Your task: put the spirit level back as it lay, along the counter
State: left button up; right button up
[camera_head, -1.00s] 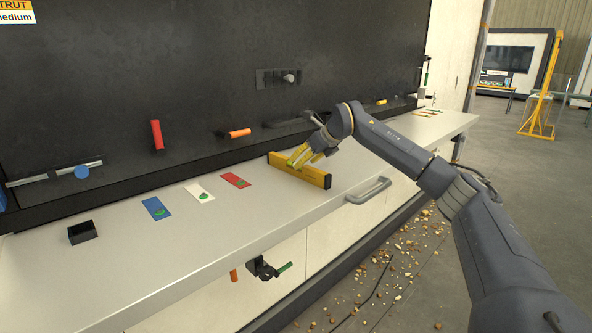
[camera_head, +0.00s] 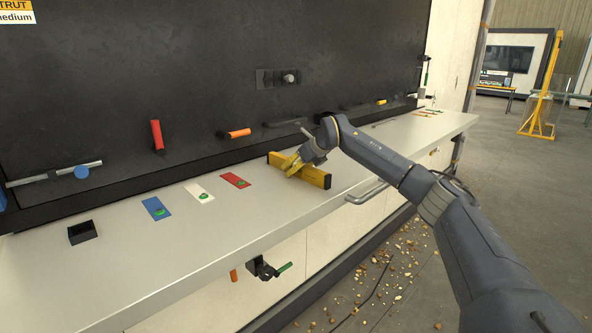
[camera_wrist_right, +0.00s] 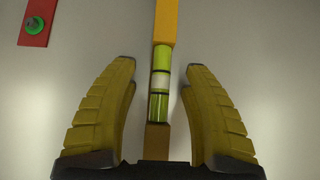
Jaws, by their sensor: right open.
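The yellow spirit level (camera_head: 317,178) stands on its narrow edge on the grey counter (camera_head: 255,208). It lies crosswise, from the back of the counter toward the front edge. My right gripper (camera_head: 290,165) is low at the level's middle, partly hiding it. In the right wrist view the level (camera_wrist_right: 164,22) runs between the two open yellow fingers of the right gripper (camera_wrist_right: 160,66), with a gap on each side. The level's green-and-white vial faces the camera. My left gripper is not in view.
Blue (camera_head: 156,208), white (camera_head: 199,192) and red (camera_head: 235,180) plates with green knobs lie left of the level. A black open box (camera_head: 82,232) sits farther left. A handle (camera_head: 367,193) is on the front edge. The dark back panel (camera_head: 215,65) bounds the counter.

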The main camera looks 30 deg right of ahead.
grip_shut()
jog(key=shift+r, duration=0.15)
dwell(0.4)
